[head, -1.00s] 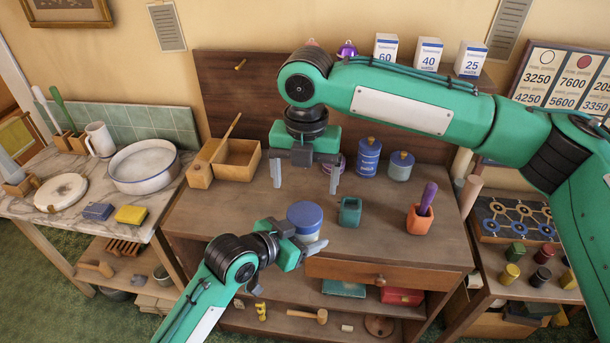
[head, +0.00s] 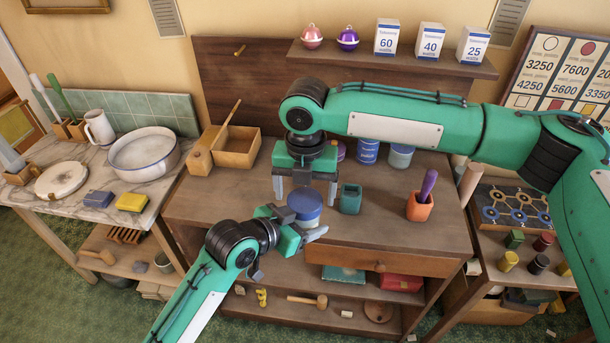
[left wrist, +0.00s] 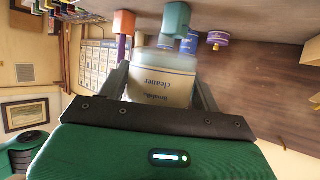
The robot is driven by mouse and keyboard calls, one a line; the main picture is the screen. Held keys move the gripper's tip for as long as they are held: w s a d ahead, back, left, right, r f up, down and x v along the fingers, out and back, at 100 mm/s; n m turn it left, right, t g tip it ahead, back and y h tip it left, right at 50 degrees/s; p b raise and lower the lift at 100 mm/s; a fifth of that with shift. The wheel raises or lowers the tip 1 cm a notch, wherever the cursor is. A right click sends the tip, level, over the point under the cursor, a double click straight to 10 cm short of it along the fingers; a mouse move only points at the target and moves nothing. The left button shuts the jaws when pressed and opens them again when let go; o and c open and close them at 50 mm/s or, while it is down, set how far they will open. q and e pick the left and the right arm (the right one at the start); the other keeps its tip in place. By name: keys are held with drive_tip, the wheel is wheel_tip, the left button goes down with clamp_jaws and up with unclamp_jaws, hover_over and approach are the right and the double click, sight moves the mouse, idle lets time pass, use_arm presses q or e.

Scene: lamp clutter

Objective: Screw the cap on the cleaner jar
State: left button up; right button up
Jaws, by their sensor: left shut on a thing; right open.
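The cleaner jar (left wrist: 160,88) has a pale body with blue bands and the word "cleaner" on its label in the left wrist view. My left gripper (head: 308,234) is shut on it, with fingers on both sides. In the head view a round blue cap (head: 304,205) shows on top of the jar, above the tabletop's front edge. I cannot tell how tightly it sits. My right gripper (head: 305,190) is open, pointing down, its two fingers at either side of the blue top. I cannot tell whether they touch it.
A teal cup (head: 350,199) and an orange pot (head: 419,207) with a purple-handled tool stand right of the jar. Blue-labelled cans (head: 368,151) stand behind, partly hidden by my right arm. A wooden box (head: 238,150) is at the left. A drawer (head: 380,262) is below.

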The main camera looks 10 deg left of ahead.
drive_tip(key=shift+f, duration=0.4)
drive_tip(key=shift+c, duration=0.2)
drive_tip(key=c, duration=1)
drive_tip(key=shift+o, duration=0.2)
drive_tip(key=m, duration=0.3)
drive_tip(key=shift+m, duration=0.4)
drive_tip(key=m, duration=0.4)
drive_tip(key=shift+m, duration=0.4)
drive_tip(key=m, duration=0.4)
drive_tip(key=shift+m, duration=0.3)
drive_tip(key=m, duration=0.3)
drive_tip(key=shift+m, duration=0.4)
drive_tip(key=o, duration=1.1)
